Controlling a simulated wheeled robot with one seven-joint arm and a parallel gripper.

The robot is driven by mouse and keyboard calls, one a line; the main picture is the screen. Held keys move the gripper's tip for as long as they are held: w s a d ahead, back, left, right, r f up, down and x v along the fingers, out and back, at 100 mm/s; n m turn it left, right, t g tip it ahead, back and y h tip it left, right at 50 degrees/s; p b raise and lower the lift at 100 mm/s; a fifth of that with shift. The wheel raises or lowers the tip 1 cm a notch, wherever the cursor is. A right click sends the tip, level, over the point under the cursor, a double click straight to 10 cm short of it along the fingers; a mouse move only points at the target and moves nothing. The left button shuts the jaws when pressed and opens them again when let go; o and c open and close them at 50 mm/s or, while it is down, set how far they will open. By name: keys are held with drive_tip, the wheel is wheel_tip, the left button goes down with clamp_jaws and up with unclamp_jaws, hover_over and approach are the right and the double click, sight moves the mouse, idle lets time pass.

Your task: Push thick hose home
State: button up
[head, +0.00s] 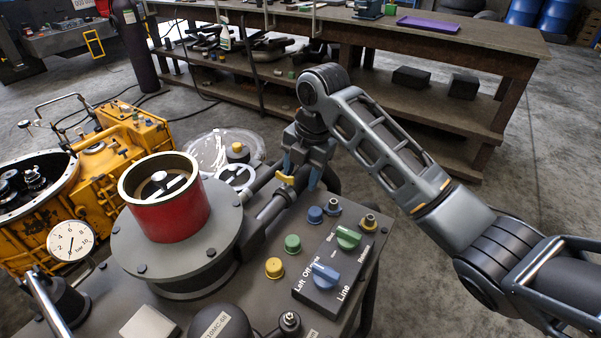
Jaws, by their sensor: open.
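My gripper (299,178) points down above the far right part of the test bench (262,303). Its jaws are open, with a yellow patch on the left finger and blue on the right. A thick dark hose or pipe (274,207) runs from the flange under the red cylinder (172,213) toward the gripper. Its far end lies under or beside the fingers. I cannot tell whether the fingers touch it, nor how far it is seated. A second dark tube (263,178) runs beside it.
A control box (335,262) with green and blue knobs sits right of the gripper. Blue, green and yellow capped fittings (292,243) stand near it. A pressure gauge (71,241) is at left. A yellow housing (110,160) stands beyond; a workbench (480,52) is behind.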

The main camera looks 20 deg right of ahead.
drive_tip(key=shift+w+f, duration=0.1)
drive_tip(key=shift+f, duration=0.35)
drive_tip(key=shift+c, duration=0.2)
clamp_jaws()
drive_tip(key=shift+a, duration=0.1)
